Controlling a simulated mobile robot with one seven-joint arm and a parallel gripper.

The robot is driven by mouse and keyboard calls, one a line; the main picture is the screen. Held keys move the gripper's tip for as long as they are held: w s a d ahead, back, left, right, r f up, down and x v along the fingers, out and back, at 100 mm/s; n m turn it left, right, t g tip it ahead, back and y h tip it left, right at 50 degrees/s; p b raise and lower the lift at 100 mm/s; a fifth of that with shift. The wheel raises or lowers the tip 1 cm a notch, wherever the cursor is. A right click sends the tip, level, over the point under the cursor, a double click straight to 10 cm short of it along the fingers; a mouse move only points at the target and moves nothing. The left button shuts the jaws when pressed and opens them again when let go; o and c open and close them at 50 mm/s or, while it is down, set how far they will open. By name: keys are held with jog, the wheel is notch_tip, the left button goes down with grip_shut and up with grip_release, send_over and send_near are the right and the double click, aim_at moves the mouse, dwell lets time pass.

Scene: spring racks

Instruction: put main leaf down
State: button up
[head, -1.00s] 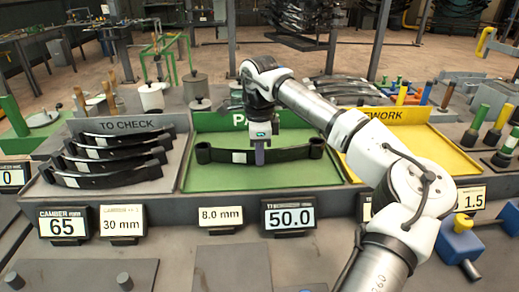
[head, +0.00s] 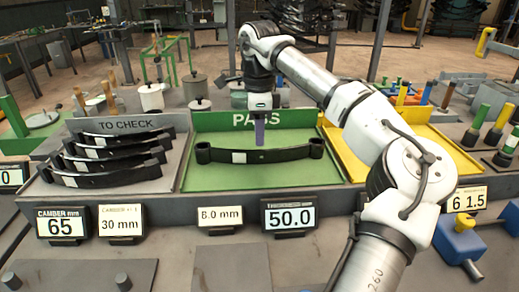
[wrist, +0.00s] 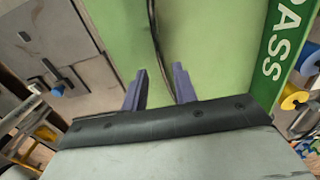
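The main leaf (head: 290,154), a dark curved spring bar with an eye at each end and a pale label, lies in the green PASS tray (head: 225,178). My gripper (head: 260,143) is above the middle of the leaf, fingers pointing down and tips just clear of it. The leaf (wrist: 154,30) shows there as a thin dark line beyond the fingertips, over the green tray floor.
Several dark leaves lie stacked in the grey TO CHECK tray (head: 50,190) at left. A yellow tray (head: 450,158) is at right, partly behind my arm. Small display signs, such as the 50.0 one (head: 290,214), stand along the front. Pots and posts stand behind the trays.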

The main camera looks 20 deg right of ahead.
aim_at(259, 150)
notch_tip(259, 150, up, 6)
jog(key=shift+f, duration=0.15)
dwell(0.5)
